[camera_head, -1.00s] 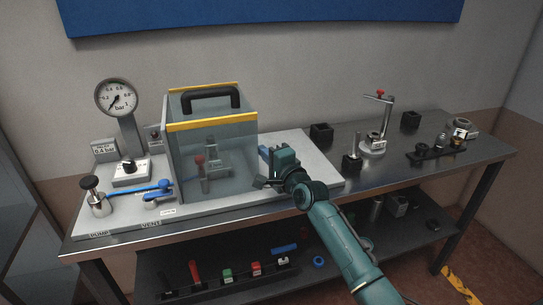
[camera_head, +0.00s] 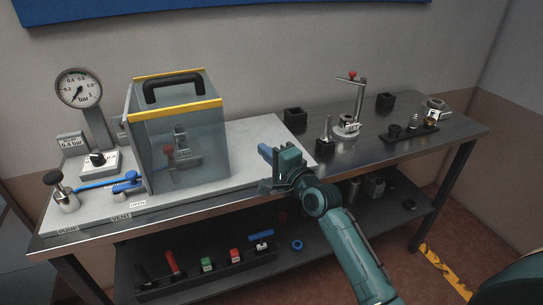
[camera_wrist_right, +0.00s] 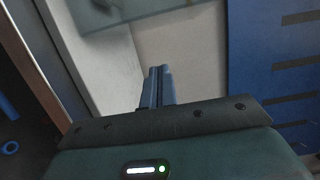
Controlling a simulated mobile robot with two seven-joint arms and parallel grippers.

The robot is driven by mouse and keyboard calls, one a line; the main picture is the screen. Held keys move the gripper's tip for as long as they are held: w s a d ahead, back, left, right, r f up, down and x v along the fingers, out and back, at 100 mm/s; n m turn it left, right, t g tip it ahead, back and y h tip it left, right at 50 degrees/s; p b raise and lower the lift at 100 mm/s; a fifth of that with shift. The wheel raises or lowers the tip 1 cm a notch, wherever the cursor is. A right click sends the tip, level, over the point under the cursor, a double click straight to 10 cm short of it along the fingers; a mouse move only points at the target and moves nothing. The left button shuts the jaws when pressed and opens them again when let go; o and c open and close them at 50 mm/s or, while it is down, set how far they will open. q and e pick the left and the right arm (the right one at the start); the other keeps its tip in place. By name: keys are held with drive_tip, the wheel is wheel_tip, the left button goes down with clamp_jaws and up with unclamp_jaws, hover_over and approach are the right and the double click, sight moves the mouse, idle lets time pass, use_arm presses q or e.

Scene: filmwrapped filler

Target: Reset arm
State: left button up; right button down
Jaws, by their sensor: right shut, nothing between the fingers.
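My right arm comes in from the bottom in the head view. Its gripper (camera_head: 265,152) is over the front right part of the pale board (camera_head: 262,130), to the right of the clear chamber (camera_head: 205,148) and apart from it. In the right wrist view the two bluish fingers (camera_wrist_right: 159,72) are together with nothing between them. Behind them are the bare wall and a blue panel (camera_wrist_right: 270,70). My left gripper is in neither view.
The chamber has yellow edges and a black handle. A gauge (camera_head: 79,88), a pump (camera_head: 62,194) and blue levers stand left of it. A stand with a red knob (camera_head: 352,75) and black blocks are to the right. A lower shelf (camera_head: 200,273) holds small parts.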

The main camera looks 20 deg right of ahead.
drive_tip(key=s+a+f+n+g, duration=0.2)
drive_tip(key=s+f+n, duration=0.7)
drive_tip(key=s, duration=0.6)
drive_tip(key=s+a+f+n+g+h, duration=0.1)
drive_tip(key=s+f+n+g, duration=0.3)
drive_tip(key=s+f+n, duration=0.4)
drive_tip(key=s+a+f, duration=0.1)
drive_tip(key=s+f, duration=0.5)
drive_tip(key=s, duration=0.1)
drive_tip(key=shift+a+f+n+g+h, duration=0.15)
drive_tip(key=shift+a+n+g+h, duration=0.15)
drive_tip(key=shift+n+g, duration=0.1)
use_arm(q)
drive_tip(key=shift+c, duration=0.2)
use_arm(e)
drive_tip(key=shift+s, duration=0.1)
